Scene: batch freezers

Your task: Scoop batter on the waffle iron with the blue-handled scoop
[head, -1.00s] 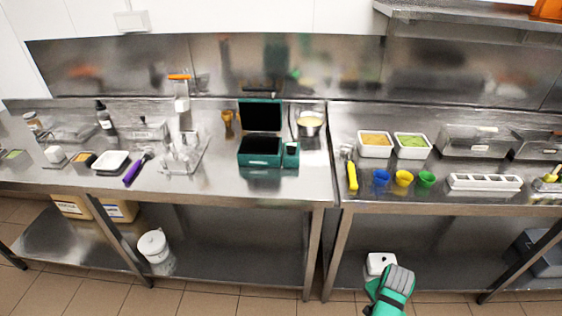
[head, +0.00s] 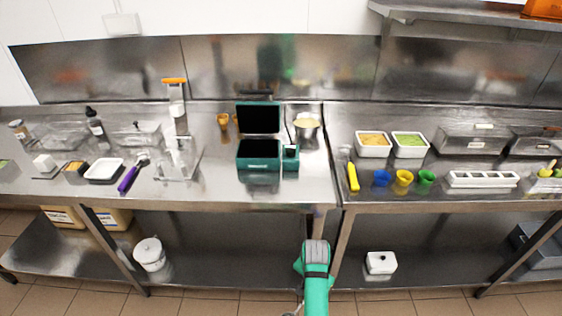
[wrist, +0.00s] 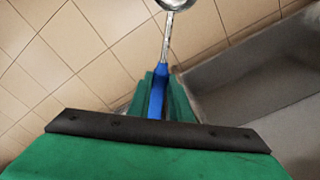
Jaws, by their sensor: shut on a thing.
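My gripper (wrist: 160,82) is shut on the blue-handled scoop (wrist: 157,96) in the wrist view. The scoop's metal shaft and bowl (wrist: 176,4) point away, with the bowl cut off by the top edge; what shows of it looks empty. In the head view my green arm shows at the bottom centre, low in front of the counter; the fingers are not clear there. The teal waffle iron (head: 258,153) stands on the counter with its lid up. A metal pot of pale batter (head: 306,125) stands to its right at the back.
A purple-handled tool (head: 129,178) and white tray (head: 104,170) lie left on the counter. Yellow, blue and green items and topping tubs (head: 374,144) are on the right counter. A white container (head: 381,262) sits on the lower shelf, whose edge is near my arm.

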